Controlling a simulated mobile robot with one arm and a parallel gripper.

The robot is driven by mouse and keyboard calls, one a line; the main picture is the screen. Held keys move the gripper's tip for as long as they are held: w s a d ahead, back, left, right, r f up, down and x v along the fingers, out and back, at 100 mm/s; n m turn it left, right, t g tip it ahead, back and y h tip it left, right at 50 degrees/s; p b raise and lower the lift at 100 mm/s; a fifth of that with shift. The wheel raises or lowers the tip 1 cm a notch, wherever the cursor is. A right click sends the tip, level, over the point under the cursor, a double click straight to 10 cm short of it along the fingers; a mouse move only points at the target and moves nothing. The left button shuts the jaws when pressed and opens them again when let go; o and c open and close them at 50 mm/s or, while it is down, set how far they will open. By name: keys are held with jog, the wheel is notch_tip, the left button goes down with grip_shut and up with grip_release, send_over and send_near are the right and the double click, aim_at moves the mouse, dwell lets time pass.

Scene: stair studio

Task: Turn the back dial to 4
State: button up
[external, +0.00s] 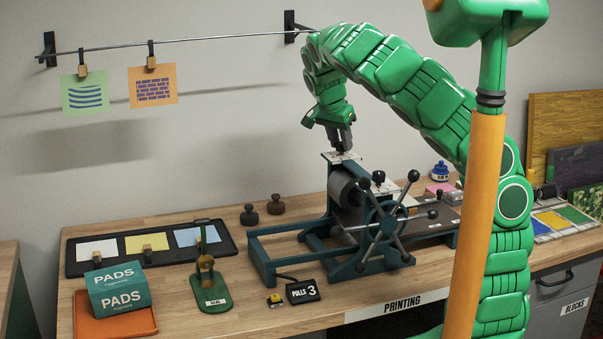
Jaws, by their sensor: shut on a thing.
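The printing press (345,230) stands on the wooden bench, with a blue-green frame, a roller and a spoked wheel (383,234) on its near side. A pale plate (332,156) sits on the press's far top end. My gripper (342,149) points down at this plate and is shut there on what seems to be the back dial, which the fingers mostly hide. I cannot read the dial's number. A dark front knob (379,178) stands on the nearer top plate and is free of my gripper.
A small black counter (302,291) reads PULLS 3. A green hand tool (208,290), PADS box (120,287) and black tray of cards (150,247) stand left. Two brown knobs (249,215) stand behind. Cards hang from a wire (200,39) above. Coloured blocks lie right.

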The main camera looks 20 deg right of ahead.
jog(key=shift+m+g, duration=0.3)
jog(key=shift+m, duration=0.4)
jog(key=o, duration=1)
jog(key=shift+o, duration=0.2)
jog(key=shift+a+r, duration=0.1)
jog(key=v, duration=0.7)
jog(key=shift+a+r, duration=0.15)
jog(key=shift+r, duration=0.1)
